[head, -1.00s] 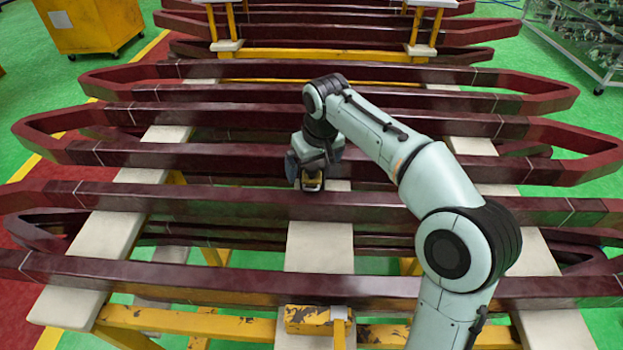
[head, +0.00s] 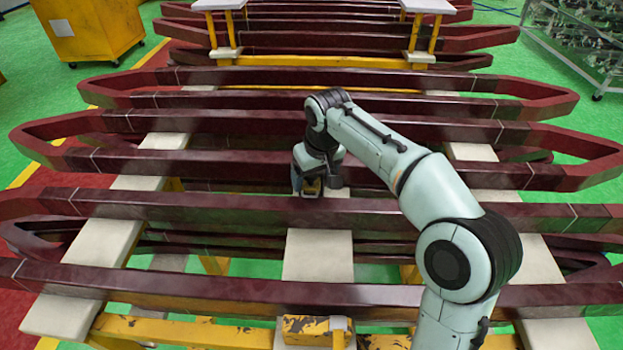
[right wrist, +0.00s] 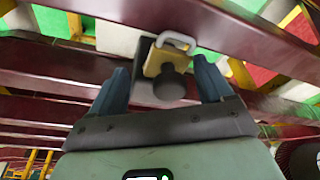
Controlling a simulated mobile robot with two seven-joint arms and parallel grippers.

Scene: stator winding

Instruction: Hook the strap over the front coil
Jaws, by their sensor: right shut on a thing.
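The front coil (head: 190,286) is a long dark-red loop of bars lying across pale supports nearest me in the head view. My right gripper (head: 312,186) is above the coil bars near the middle of the head view, just behind the second bar from the front. In the right wrist view, my right gripper (right wrist: 163,75) is shut on a strap piece (right wrist: 156,62), a brass-yellow block with a dark knob and a pale hook. The hook overlaps a dark-red bar there; I cannot tell whether it touches. My left gripper is out of view.
Several more dark-red coils (head: 230,75) lie behind on the yellow frame (head: 180,328). A yellow bin (head: 90,25) stands at the back left and a wheeled rack (head: 585,45) at the back right. A pale support (head: 318,255) lies bare between the front bars.

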